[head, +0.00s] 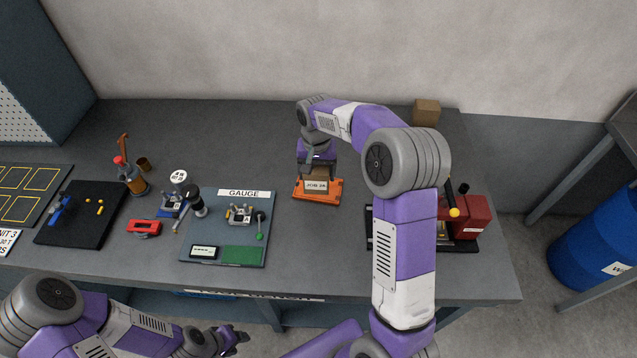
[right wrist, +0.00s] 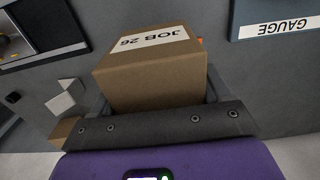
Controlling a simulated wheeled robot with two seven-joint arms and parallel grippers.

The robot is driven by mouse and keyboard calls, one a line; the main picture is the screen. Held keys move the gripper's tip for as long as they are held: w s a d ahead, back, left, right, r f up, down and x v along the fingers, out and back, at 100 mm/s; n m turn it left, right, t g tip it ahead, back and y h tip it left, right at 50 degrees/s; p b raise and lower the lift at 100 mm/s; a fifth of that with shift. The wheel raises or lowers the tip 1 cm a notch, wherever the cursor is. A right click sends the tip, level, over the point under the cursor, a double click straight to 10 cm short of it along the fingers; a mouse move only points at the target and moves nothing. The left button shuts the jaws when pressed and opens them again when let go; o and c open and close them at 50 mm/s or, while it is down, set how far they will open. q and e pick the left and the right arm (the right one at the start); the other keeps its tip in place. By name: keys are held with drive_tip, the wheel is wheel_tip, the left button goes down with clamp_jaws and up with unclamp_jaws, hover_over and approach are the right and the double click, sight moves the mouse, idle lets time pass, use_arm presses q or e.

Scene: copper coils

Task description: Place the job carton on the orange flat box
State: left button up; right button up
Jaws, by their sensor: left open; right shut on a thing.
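The job carton is a brown box marked JOB 26 and fills the middle of the right wrist view (right wrist: 150,85). My right gripper (head: 317,165) is shut on it, with a dark finger on each side. In the head view the gripper is pointing down over the orange flat box (head: 302,195), and the carton is mostly hidden by it. A sliver of orange shows behind the carton in the wrist view. I cannot tell whether the carton touches the orange box or hangs just above it. My left gripper (head: 236,340) is open and empty, in front of the bench edge.
A gauge board (head: 190,225) with fixtures lies left of the orange box. A red machine (head: 473,215) stands to the right, partly behind my right arm. A brown block (head: 426,112) stands at the back edge. A black tray (head: 60,235) is at the left.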

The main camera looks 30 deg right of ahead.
drive_tip(key=shift+w+d+f+p, duration=0.15)
drive_tip(key=shift+w+d+f, duration=0.2)
drive_tip(key=shift+w, duration=0.3)
drive_tip(key=shift+w+d+f+p, duration=0.15)
drive_tip(key=shift+w+d, duration=0.3)
drive_tip(key=shift+w, duration=0.15)
wheel_tip(320, 180, down, 4)
drive_tip(key=shift+b, duration=0.3)
drive_tip(key=shift+f+b, duration=0.3)
drive_tip(key=shift+f, duration=2.45)
drive_tip(key=shift+f, duration=0.15)
drive_tip(key=o, duration=1.1)
drive_tip(key=shift+o, duration=0.2)
